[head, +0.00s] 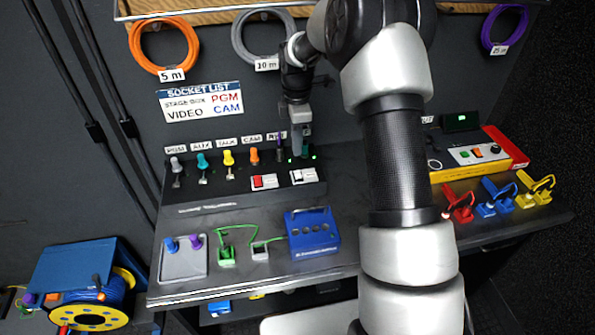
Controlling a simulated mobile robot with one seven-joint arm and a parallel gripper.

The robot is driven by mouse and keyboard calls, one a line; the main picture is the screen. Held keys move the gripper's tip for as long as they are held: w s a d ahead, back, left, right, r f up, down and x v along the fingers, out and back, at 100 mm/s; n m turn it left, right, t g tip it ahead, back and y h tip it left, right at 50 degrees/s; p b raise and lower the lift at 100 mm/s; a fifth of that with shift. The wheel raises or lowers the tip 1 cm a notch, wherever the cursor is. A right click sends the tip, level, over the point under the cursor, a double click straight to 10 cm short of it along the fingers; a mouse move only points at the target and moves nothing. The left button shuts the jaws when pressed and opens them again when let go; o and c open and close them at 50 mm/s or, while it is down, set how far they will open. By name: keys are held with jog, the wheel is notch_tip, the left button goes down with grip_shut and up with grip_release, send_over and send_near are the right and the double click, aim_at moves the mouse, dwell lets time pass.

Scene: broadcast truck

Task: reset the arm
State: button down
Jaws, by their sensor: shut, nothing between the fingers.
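My arm rises through the right middle of the head view and bends over to the left at the top. My gripper (301,150) points down and is shut and empty. It is over the right end of the black socket panel (215,200), beside a dark plug with a green light near it. I cannot tell whether the fingertips touch the panel. A row of plugs stands on the panel: grey (175,164), teal (202,160), yellow (228,157) and orange (253,155). My arm hides part of the desk behind it.
Cable coils (164,72) hang above. A yellow-blue reel (88,312) stands at lower left.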

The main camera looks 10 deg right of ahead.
dwell(0.3)
jog(key=s+r+m+t+p, duration=0.15)
jog(key=s+r+m, duration=0.25)
jog(key=s+r, duration=0.5)
jog(key=s+r+m+t+p, duration=0.15)
jog(key=s+r+m, duration=0.4)
jog(key=r, duration=0.85)
jog(key=s+r+m+t+p, duration=0.2)
jog(key=s+m, duration=0.6)
jog(key=s, duration=1)
notch_tip(320, 180, up, 2)
jog(key=shift+s+r+t+p, duration=0.1)
jog(key=shift+s+t+p, duration=0.1)
jog(key=shift+t+p, duration=0.15)
jog(key=shift+m, duration=0.25)
